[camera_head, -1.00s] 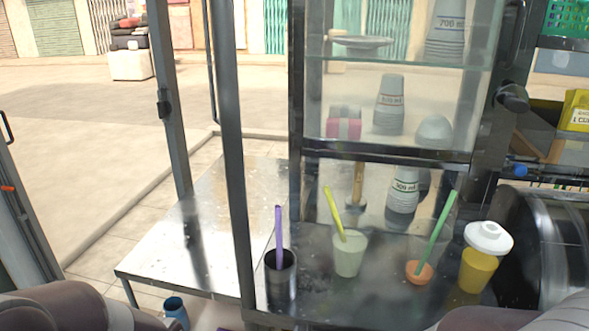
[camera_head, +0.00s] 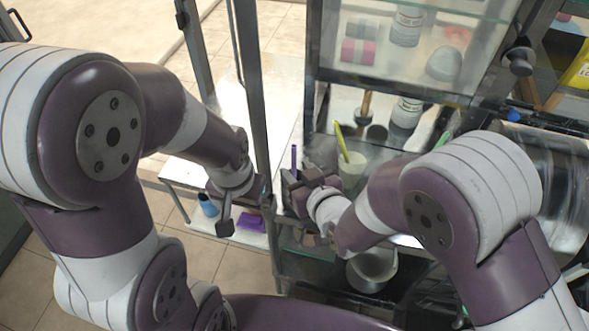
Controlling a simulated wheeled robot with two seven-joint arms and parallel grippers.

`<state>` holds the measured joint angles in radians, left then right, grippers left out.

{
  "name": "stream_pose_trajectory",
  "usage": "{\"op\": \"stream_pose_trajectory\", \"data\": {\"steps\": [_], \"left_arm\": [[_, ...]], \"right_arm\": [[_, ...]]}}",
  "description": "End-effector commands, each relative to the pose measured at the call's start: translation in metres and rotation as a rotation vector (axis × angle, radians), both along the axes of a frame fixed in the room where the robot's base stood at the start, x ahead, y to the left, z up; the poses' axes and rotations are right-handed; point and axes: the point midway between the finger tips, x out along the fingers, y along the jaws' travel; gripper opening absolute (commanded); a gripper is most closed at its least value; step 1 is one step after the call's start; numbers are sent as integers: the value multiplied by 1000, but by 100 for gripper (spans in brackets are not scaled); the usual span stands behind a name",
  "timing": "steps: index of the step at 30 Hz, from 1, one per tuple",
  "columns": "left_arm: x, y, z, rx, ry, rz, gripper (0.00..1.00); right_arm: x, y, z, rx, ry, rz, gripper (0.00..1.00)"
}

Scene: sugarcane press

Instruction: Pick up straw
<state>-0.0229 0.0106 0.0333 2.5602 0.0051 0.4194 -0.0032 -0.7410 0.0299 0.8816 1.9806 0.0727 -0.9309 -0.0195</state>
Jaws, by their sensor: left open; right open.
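A purple straw (camera_head: 294,157) stands upright at the table's near edge; its lower part and the cup seen around it earlier are hidden behind my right gripper. My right gripper (camera_head: 297,188) is open, right at the straw in the picture; I cannot tell whether the straw is between its fingers. A yellow-green straw (camera_head: 342,143) leans in a pale green cup (camera_head: 352,172). A green straw (camera_head: 440,143) is mostly hidden behind my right arm. My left gripper (camera_head: 246,208) is open and points down, left of the post, above a purple object (camera_head: 251,222).
A dark upright post (camera_head: 253,100) stands between my two grippers. A blue bottle (camera_head: 207,205) is on a low shelf at left. A metal pot (camera_head: 372,270) sits below the table.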

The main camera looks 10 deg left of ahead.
Motion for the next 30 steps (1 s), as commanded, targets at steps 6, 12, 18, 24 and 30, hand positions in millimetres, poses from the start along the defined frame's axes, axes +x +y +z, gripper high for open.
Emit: {"op": "stream_pose_trajectory", "data": {"steps": [6,12,18,24,30], "left_arm": [[0,0,18,0,0,0,100],[0,0,26,0,0,0,100],[0,0,25,0,0,0,100],[0,0,25,0,0,0,100],[0,0,25,0,0,0,100]], "right_arm": [[25,14,-4,-2,2,-2,42],[48,30,-18,-1,2,0,42],[49,32,-20,-1,1,0,42],[49,31,-20,-1,1,0,0],[49,31,-20,-1,2,0,0]]}}
